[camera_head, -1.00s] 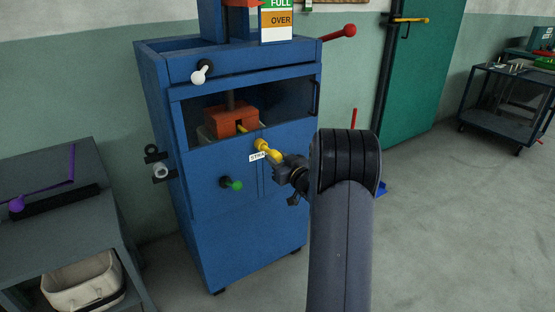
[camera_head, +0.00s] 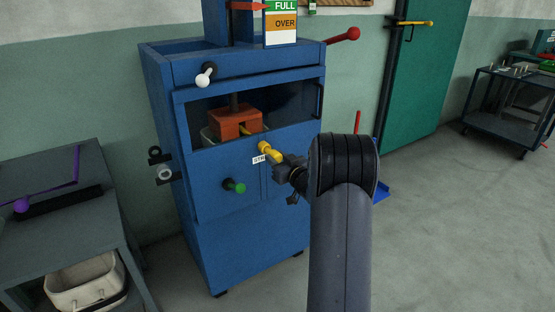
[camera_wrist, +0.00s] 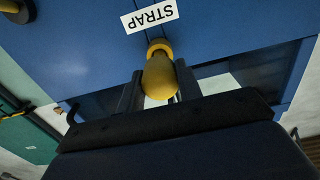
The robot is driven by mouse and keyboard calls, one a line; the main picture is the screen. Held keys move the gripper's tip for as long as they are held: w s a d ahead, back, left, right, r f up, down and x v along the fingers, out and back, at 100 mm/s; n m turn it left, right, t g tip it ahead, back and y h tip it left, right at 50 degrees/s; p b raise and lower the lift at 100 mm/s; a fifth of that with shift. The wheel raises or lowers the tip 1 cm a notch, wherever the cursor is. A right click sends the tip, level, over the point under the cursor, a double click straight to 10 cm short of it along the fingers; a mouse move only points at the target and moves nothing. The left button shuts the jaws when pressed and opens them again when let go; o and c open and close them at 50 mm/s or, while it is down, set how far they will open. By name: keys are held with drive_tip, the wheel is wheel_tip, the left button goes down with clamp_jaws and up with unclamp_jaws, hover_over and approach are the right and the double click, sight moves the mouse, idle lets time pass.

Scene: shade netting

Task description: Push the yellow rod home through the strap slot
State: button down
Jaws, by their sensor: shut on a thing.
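The yellow rod (camera_head: 268,150) ends in a rounded yellow knob at the front of the blue machine (camera_head: 235,250). The knob also shows in the wrist view (camera_wrist: 159,76), between the two dark fingers of my gripper (camera_wrist: 159,88). My gripper (camera_head: 279,158) is shut on the knob. Behind the knob a yellow collar meets the blue panel beside the white STRAP label (camera_wrist: 149,14). The label is partly covered by my gripper in the head view. Further in, a short yellow piece shows at the orange block (camera_head: 235,122) inside the window. The slot itself is hidden.
A green knob (camera_head: 235,187) and a white-knobbed lever (camera_head: 205,77) stick out of the machine front. A grey bench (camera_head: 60,225) stands at left. The floor at right is open up to a cart (camera_head: 505,100).

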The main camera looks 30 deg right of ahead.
drive_tip(key=shift+w, duration=0.35)
drive_tip(key=shift+w, duration=0.5)
drive_tip(key=shift+w+a, duration=0.1)
drive_tip(key=shift+w, duration=0.35)
drive_tip(key=shift+w, duration=0.25)
drive_tip(key=c, duration=0.9)
unclamp_jaws()
drive_tip(key=s+p, duration=0.1)
drive_tip(key=s, duration=1)
drive_tip(key=shift+d, duration=0.4)
